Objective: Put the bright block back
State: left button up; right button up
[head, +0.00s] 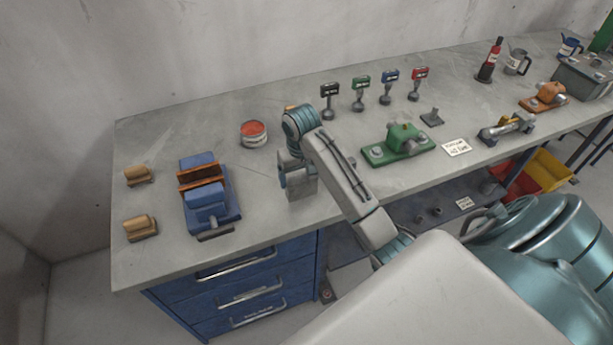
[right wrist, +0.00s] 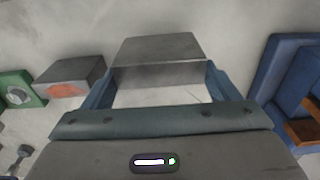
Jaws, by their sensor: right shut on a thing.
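My right gripper (head: 293,162) is over the bench, left of the green fixture, and is shut on a plain grey metal block (head: 300,186). The right wrist view shows this block (right wrist: 157,52) between the two blue-grey fingers of the gripper (right wrist: 160,78). I cannot tell whether its underside touches the bench. A second grey block (right wrist: 70,82) with an orange-red patch stands apart at the left of that view. No label shows which block is the bright one. My left gripper is not in view.
A blue vise (head: 207,199) with orange-brown jaws stands left of the held block. A red-topped tin (head: 254,133) is behind it. A green fixture (head: 398,146) and a white card (head: 456,147) lie to the right. Bare bench surrounds the tin.

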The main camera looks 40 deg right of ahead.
jog(key=w+f+p, duration=0.1)
jog(key=w, duration=0.1)
jog(key=w+d+f+p, duration=0.1)
jog(key=f+p, duration=0.1)
jog(key=shift+w+d+f, duration=0.1)
jog(key=shift+w+d, duration=0.1)
jog(key=shift+w, duration=0.2)
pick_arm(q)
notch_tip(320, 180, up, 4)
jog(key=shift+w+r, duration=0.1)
pick_arm(e)
jog(key=o, duration=2)
jog(key=shift+s+f, duration=0.1)
jog(key=shift+f, duration=0.1)
jog(key=shift+c, duration=0.2)
jog(key=shift+s+a, duration=0.1)
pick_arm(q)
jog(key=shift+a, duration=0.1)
pick_arm(e)
jog(key=shift+r, duration=0.15)
